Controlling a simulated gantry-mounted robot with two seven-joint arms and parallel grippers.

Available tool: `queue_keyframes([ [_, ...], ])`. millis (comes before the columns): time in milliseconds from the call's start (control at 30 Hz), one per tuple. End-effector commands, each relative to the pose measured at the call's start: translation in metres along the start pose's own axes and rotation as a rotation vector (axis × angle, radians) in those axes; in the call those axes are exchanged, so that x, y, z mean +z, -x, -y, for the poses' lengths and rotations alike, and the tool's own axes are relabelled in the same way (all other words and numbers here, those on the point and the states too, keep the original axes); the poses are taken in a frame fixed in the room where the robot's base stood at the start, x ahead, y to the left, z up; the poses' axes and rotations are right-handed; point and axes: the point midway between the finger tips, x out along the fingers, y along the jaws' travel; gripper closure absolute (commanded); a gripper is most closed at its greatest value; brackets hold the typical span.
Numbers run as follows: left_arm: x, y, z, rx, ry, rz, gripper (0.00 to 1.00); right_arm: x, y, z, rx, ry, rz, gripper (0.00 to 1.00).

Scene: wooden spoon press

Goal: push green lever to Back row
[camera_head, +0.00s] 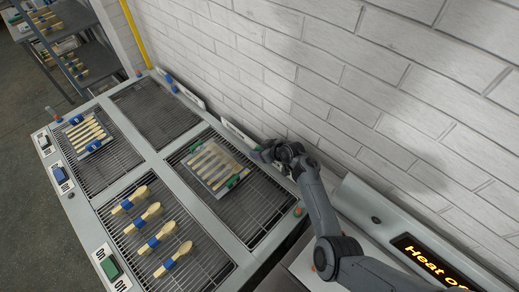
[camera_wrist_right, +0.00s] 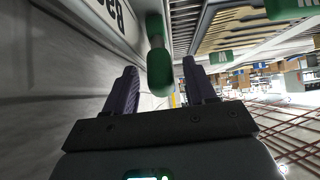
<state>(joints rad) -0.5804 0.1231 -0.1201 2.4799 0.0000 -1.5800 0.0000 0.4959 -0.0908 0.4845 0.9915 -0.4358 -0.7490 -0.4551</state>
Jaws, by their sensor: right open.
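The green lever (camera_wrist_right: 159,70) shows in the right wrist view as a rounded green handle on a pale stem. It hangs in the gap between the fingers of my right gripper (camera_wrist_right: 163,82), which is open. I cannot tell whether a finger touches it. A label plate (camera_wrist_right: 112,10) with the letters "Ba" is beside it. In the head view my right gripper (camera_head: 264,152) is at the back edge of the grill, by the wall, and hides the lever. My left gripper is out of view.
A green-handled press (camera_head: 232,182) with wooden spoons lies on the back right grate. A blue lever (camera_head: 171,84) is at the back left. Blue-banded spoons (camera_head: 150,214) lie on the front right grate. The brick wall (camera_head: 300,75) stands close behind my gripper.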

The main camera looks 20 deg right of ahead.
Motion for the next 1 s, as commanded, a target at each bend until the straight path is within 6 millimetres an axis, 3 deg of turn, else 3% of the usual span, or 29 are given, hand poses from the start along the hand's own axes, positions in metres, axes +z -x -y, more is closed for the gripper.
queue_keyframes([
  [300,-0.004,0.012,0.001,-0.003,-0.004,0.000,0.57,0.000,0.042,0.000,0.001,0.000,0.002,0.45],
  [500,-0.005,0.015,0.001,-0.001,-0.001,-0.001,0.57,0.000,0.059,0.001,0.000,0.001,0.001,0.45],
  [1000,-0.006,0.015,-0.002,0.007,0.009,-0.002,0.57,0.000,0.062,0.001,-0.001,0.001,0.001,0.45],
])
